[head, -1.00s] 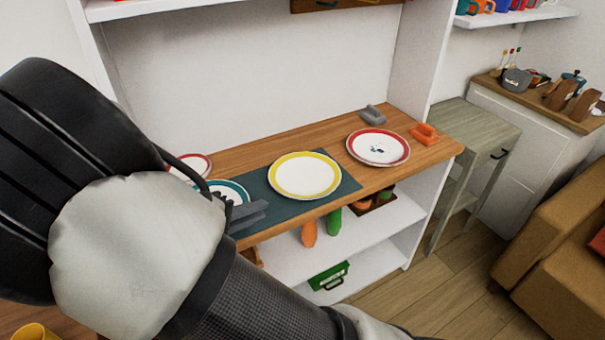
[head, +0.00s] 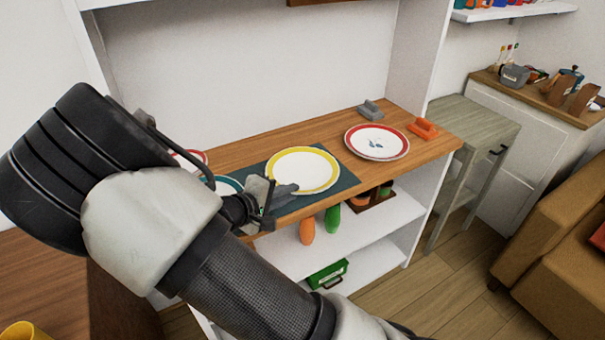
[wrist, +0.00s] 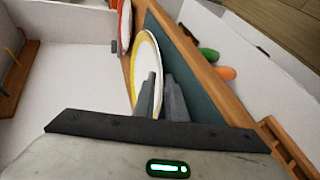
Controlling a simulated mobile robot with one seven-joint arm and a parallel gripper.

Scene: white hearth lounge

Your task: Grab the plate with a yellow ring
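The plate with a yellow ring (head: 303,157) is white and lies flat on a dark teal mat (head: 343,182) on the wooden shelf top. It also shows in the wrist view (wrist: 147,55), seen at a steep angle. My gripper (head: 282,188) is at the plate's near left rim, with its grey fingers overlapping the rim in the picture. In the wrist view the fingertips (wrist: 160,76) stand a little apart in front of the plate. I cannot tell whether they touch it.
A red-rimmed plate (head: 377,142) lies to the right, near an orange block (head: 423,128) and a grey block (head: 370,108). A teal-rimmed plate (head: 227,186) lies to the left, partly hidden by my arm, with another red-rimmed plate (head: 191,156) behind it. A white wall rises behind the shelf.

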